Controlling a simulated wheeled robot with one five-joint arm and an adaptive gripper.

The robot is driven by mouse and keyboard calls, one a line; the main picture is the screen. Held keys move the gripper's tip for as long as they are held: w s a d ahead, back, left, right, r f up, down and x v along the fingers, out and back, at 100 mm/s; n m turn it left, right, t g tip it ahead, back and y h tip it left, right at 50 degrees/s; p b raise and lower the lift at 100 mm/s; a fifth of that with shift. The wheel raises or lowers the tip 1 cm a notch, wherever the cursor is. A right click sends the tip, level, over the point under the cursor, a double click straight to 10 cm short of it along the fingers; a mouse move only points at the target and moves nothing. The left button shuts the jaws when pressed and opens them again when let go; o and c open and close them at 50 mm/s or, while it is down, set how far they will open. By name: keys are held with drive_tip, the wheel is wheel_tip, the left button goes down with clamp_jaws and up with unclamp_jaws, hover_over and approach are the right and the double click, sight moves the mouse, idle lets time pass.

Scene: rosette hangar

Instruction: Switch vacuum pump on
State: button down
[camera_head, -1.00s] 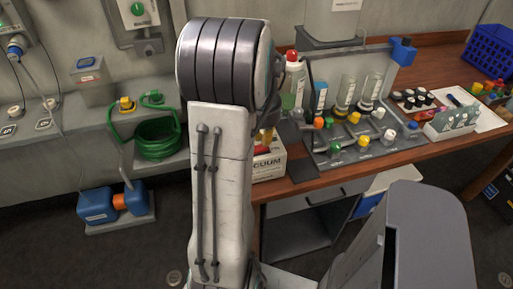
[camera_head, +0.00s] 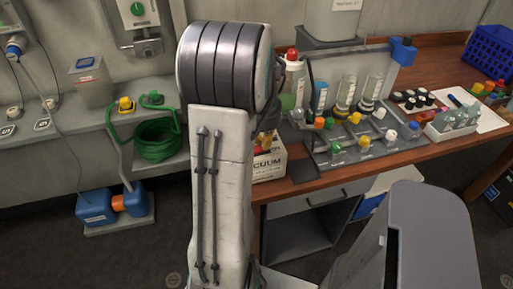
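The vacuum pump is a pale box marked with the partly hidden word "VACUUM" (camera_head: 268,165). It sits at the left end of the wooden bench, just right of my upright arm. A red and yellow part shows on top of it, against the arm's edge. My arm covers its left side, and I cannot make out a switch or its position. My gripper is not clearly visible; the arm link hides that area.
A valve manifold (camera_head: 375,150) with coloured knobs stands right of the pump. A red-capped bottle (camera_head: 293,85) and clear cylinders are behind it. A vial rack (camera_head: 450,124) and blue basket (camera_head: 490,48) are further right. A green hose coil (camera_head: 156,140) hangs left.

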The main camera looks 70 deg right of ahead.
drive_tip(key=shift+f+b, duration=0.6)
drive_tip(key=shift+f, duration=0.15)
idle(0.3)
drive_tip(key=shift+r, duration=0.15)
drive_tip(key=shift+r+p, duration=2.85)
drive_tip(key=shift+r, duration=0.55)
drive_tip(key=s+a+f+y, duration=0.1)
drive_tip(key=a+f+y, duration=0.15)
drive_tip(key=a, duration=0.65)
drive_tip(key=w+a+r+n+t, duration=0.1)
drive_tip(key=w+a+r+n, duration=0.2)
drive_tip(key=a, duration=0.6)
drive_tip(key=w+a+r+n+t, duration=0.1)
drive_tip(key=w+a+r+n, duration=0.2)
drive_tip(key=w+a+n, duration=0.2)
drive_tip(key=w+a+r+n+t, duration=0.1)
drive_tip(key=w+a+n, duration=0.3)
drive_tip(key=a+n, duration=0.4)
drive_tip(key=shift+a+r+n+t+h, duration=0.35)
drive_tip(key=shift+a+r, duration=0.55)
drive_tip(key=shift+a, duration=2.3)
